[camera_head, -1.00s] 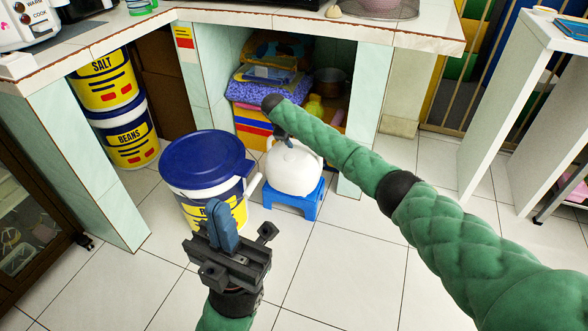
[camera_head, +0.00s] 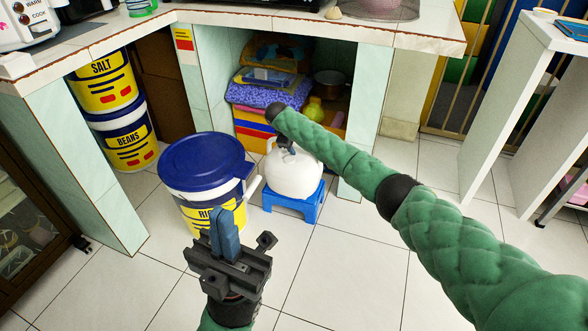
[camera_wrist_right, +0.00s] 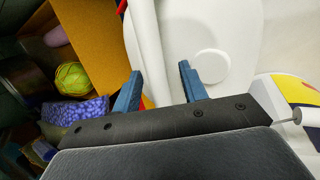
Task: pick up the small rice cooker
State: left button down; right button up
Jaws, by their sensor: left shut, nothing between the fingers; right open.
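A small white round rice cooker (camera_head: 293,175) sits on a blue stool (camera_head: 290,207) in front of the open cupboard. My right gripper (camera_head: 286,146) is over its top, partly hidden by my arm. The right wrist view shows the white cooker (camera_wrist_right: 230,45) close up, with a white bar (camera_wrist_right: 148,45), apparently its handle, between the open fingers of my right gripper (camera_wrist_right: 158,80). I cannot tell whether they touch it. My left gripper (camera_head: 224,232) is shut and empty, in front of the rice bucket.
A blue-lidded rice bucket (camera_head: 205,165) stands close left of the stool. A counter (camera_head: 250,17) overhangs the cupboard, which holds folded cloths (camera_head: 268,92) and a pot (camera_head: 330,82). A WARM/COOK appliance (camera_head: 28,22) is on the counter. Floor at front is clear.

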dwell(0.3)
jog(key=shift+f, duration=0.1)
grip_shut()
jog(key=shift+s+f, duration=0.1)
dwell(1.0)
